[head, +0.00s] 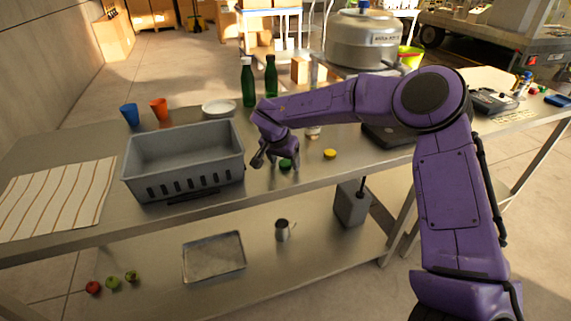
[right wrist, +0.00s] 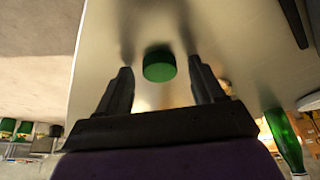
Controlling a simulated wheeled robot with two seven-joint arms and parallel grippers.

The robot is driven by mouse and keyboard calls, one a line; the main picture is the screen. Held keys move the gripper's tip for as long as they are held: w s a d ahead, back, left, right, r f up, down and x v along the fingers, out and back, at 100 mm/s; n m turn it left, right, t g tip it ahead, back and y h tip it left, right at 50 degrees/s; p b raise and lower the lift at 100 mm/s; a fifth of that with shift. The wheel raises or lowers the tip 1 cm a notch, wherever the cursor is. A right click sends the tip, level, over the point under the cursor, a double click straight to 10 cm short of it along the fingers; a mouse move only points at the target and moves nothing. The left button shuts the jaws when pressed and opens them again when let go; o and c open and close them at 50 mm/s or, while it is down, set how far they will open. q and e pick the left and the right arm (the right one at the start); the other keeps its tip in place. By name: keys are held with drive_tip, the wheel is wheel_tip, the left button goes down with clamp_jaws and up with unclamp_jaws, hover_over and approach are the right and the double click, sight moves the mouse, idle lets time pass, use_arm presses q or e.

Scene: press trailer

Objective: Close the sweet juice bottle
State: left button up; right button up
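Two green bottles stand upright near the back of the metal table, a left green bottle (head: 248,88) and a right green bottle (head: 271,77). I cannot tell which is the sweet juice bottle. A green cap (head: 286,164) lies on the table near the front edge. My right gripper (head: 277,162) is low over the table at the cap. In the right wrist view its two fingers (right wrist: 163,84) are apart, with the green cap (right wrist: 159,65) between and slightly beyond their tips, not gripped. A green bottle (right wrist: 284,140) shows at that view's lower right. My left gripper is out of view.
A grey crate (head: 185,190) stands left of my right gripper. A yellow lid (head: 330,154) lies to its right, and a dark device (head: 385,136) is farther right. A white plate (head: 219,107), an orange cup (head: 159,109) and a blue cup (head: 130,115) stand behind the crate.

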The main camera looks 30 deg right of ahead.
sight(284, 164)
drive_tip(key=c, duration=0.9)
drive_tip(key=shift+r, duration=0.1)
drive_tip(key=shift+w+r, duration=0.1)
drive_tip(key=shift+r, duration=0.2)
wheel_tip(284, 164, up, 3)
drive_tip(key=shift+f, duration=0.15)
drive_tip(key=s+r, duration=0.3)
drive_tip(key=s, duration=0.1)
drive_tip(key=s+r, duration=0.3)
drive_tip(key=s, duration=0.2)
drive_tip(key=s+r, duration=0.3)
drive_tip(key=s, duration=0.2)
drive_tip(key=shift+s+a+r, duration=0.1)
drive_tip(key=shift+a+r, duration=0.15)
drive_tip(key=shift+a, duration=0.05)
